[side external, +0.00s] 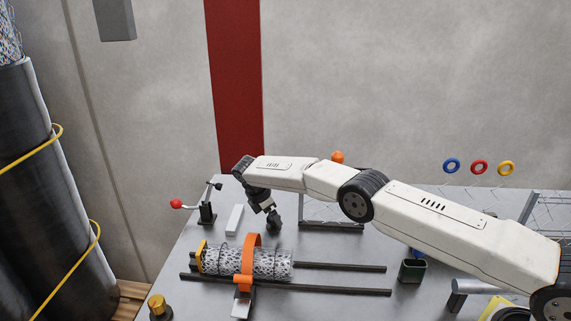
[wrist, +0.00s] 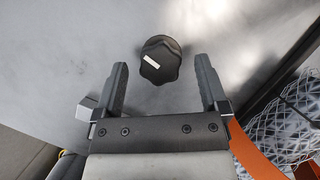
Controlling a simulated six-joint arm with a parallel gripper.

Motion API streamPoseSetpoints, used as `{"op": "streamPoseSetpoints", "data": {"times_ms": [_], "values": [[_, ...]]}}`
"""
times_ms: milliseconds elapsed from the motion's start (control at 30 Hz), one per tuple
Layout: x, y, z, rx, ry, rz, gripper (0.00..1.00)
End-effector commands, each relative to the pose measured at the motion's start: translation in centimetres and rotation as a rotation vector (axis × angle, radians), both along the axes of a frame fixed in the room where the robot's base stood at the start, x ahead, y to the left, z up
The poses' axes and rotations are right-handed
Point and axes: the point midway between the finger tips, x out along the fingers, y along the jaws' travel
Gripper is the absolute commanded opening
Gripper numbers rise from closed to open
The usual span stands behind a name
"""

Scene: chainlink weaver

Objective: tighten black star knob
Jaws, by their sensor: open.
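The black star knob (wrist: 160,60) shows in the wrist view with a white mark on its top. It stands over the grey table, just beyond the fingertips and between their lines. My gripper (wrist: 161,75) is open and empty, one finger on each side of the knob's line, apart from it. In the side external view my gripper (side external: 268,207) points down at the far left part of the table. A dark shape below it there is probably the knob (side external: 274,220), partly hidden by the gripper.
A mesh roll (side external: 272,263) with an orange strap (side external: 248,262) lies on dark rails (side external: 340,292) in front of my gripper. A red-knobbed lever (side external: 177,204) and a white block (side external: 234,219) stand to the left.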

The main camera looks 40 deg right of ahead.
Motion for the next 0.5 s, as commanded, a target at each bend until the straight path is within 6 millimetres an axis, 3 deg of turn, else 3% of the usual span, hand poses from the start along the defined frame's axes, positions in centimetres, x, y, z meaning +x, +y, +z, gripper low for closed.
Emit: {"op": "streamPoseSetpoints", "data": {"times_ms": [500], "values": [[0.5, 2.3, 5.4, 0.002, -0.002, 0.001, 0.93]]}}
